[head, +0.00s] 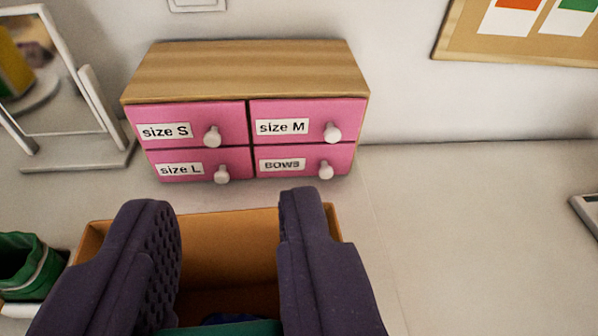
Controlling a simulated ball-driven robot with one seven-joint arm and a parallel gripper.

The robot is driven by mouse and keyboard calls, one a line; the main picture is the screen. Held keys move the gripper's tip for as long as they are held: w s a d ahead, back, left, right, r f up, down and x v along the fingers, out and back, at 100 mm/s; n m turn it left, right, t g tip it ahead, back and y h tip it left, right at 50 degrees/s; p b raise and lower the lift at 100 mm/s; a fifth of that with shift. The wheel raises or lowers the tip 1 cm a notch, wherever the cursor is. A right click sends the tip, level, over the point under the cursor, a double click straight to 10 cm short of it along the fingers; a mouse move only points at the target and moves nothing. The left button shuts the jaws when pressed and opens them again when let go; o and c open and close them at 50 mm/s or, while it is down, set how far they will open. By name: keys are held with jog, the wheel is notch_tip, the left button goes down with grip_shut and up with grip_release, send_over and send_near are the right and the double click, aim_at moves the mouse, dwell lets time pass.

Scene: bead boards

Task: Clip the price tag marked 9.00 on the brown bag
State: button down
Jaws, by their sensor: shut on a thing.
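My gripper (228,222) shows as two dark purple fingers, set apart, reaching in from the bottom of the head view. It is shut on a teal-green thing (235,329), of which only a strip shows between the fingers at the bottom edge. I cannot tell what this thing is. An open orange-brown container (232,235) stands behind and below the fingers, partly hidden by them. I cannot tell whether it is the brown bag. I can make out no tag marked 9.00 in this view.
A small wooden chest (245,72) with pink labelled drawers stands against the wall. A white-framed mirror (70,90) is at the left, with a green open-topped thing (22,262) below it. A pinboard (520,30) hangs at upper right. The table's right side (470,230) is mostly clear.

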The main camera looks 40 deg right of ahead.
notch_tip(320, 180, down, 4)
jog(key=shift+f+b, duration=0.25)
jog(key=shift+b, duration=0.8)
jog(key=shift+f+b, duration=0.4)
jog(key=shift+b, duration=0.2)
jog(key=shift+r+b, duration=0.1)
jog(key=shift+b, duration=0.55)
jog(key=shift+f, duration=0.25)
jog(key=shift+f+b, duration=2.15)
jog(key=shift+b, duration=0.35)
jog(key=shift+b, duration=0.35)
